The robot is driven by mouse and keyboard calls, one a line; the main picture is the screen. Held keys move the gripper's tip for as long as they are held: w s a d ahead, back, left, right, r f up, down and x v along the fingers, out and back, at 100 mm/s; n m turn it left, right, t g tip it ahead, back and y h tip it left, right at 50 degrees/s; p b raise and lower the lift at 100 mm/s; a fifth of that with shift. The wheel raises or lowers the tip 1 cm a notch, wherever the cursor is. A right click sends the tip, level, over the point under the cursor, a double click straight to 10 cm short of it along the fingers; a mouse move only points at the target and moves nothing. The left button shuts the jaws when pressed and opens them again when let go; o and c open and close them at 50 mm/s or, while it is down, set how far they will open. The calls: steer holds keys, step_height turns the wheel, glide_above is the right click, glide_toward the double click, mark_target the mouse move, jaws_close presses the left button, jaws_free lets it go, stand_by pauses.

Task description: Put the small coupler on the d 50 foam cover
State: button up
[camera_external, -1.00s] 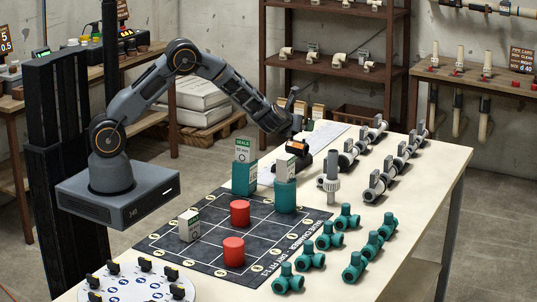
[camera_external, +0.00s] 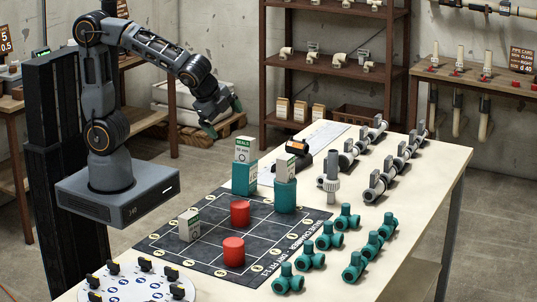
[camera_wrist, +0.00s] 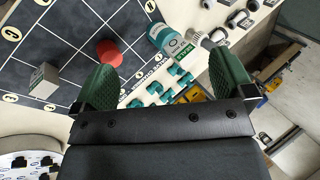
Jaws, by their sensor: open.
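My gripper (camera_external: 222,118) hangs in the air beyond the table's far left edge, below the bent arm. In the wrist view its green fingers (camera_wrist: 162,65) are spread wide with nothing between them. A dark cylinder with an orange label (camera_external: 297,146) lies at the back of the table; it may be the foam cover, but its text is unreadable. I cannot tell which part is the small coupler. Two red cylinders (camera_external: 240,213) (camera_external: 233,251) stand on the dark grid mat (camera_external: 205,225). Two teal cylinders (camera_external: 285,196) (camera_external: 244,178) carry white boxes.
A grey upright fitting (camera_external: 331,183) stands right of the mat. Several teal tees (camera_external: 347,218) and rows of grey valves (camera_external: 376,186) fill the right side. A small white box (camera_external: 189,226) is on the mat. A round tray (camera_external: 135,287) sits at the front left.

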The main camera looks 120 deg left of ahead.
steer(key=s+d+n+t+h, duration=0.1)
steer(key=s+d+n+h, duration=0.2)
steer(key=d, duration=1.1)
steer(key=s+h, duration=0.2)
steer(key=s, duration=0.2)
steer(key=shift+d+f+n+t+h, duration=0.25)
steer(key=shift+d+n+t+h, duration=0.05)
steer(key=shift+d+n, duration=0.1)
steer(key=shift+s, duration=0.1)
